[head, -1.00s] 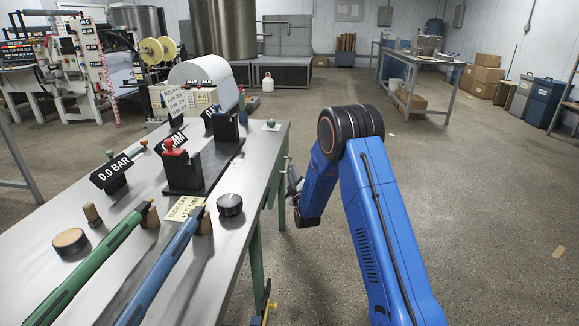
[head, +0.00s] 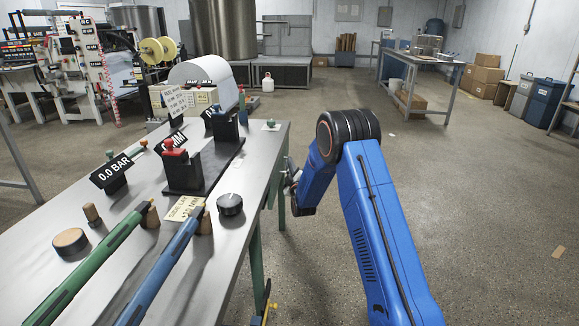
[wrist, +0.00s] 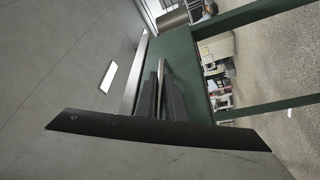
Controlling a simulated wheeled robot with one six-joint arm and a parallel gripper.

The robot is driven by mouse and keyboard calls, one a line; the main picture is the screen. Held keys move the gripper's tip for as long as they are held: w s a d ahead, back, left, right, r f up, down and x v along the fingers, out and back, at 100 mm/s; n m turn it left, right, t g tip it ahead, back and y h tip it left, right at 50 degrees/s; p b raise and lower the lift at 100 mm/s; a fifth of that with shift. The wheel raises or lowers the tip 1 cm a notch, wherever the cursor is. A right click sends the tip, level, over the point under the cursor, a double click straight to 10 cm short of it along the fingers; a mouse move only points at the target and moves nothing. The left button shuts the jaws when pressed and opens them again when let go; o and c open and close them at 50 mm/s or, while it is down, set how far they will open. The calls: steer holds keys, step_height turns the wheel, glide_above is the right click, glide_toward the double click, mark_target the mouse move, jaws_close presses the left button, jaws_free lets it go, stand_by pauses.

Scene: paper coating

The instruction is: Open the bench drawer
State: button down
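The grey-topped bench (head: 245,215) stands at left in the head view, on green legs. My gripper (head: 290,172) is at its right edge, partly hidden by my blue arm. In the wrist view, my gripper's dark fingers (wrist: 160,100) are close together beside a green panel (wrist: 186,70) under the bench top (wrist: 70,60). A thin light grey strip (wrist: 163,72) lies at the fingertips. I cannot tell whether it is a drawer handle or whether the fingers hold it. No open drawer gap shows, and the drawer's outline is not clear.
On the bench are a green tool (head: 85,262), a blue tool (head: 165,265), a black knob (head: 230,204) and a red-topped block (head: 182,168). Open floor (head: 480,220) lies to the right. Another table (head: 425,58) stands at the back.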

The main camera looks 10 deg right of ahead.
steer(key=s+d, duration=0.4)
steer(key=d, duration=0.8)
steer(key=s+d, duration=0.4)
steer(key=d, duration=0.8)
steer(key=shift+d, duration=0.4)
steer(key=shift+s+f, duration=0.1)
steer(key=c, duration=2.1)
jaws_free()
steer(key=v, duration=1.7)
steer(key=shift+s+a, duration=0.15)
steer(key=shift+s, duration=0.05)
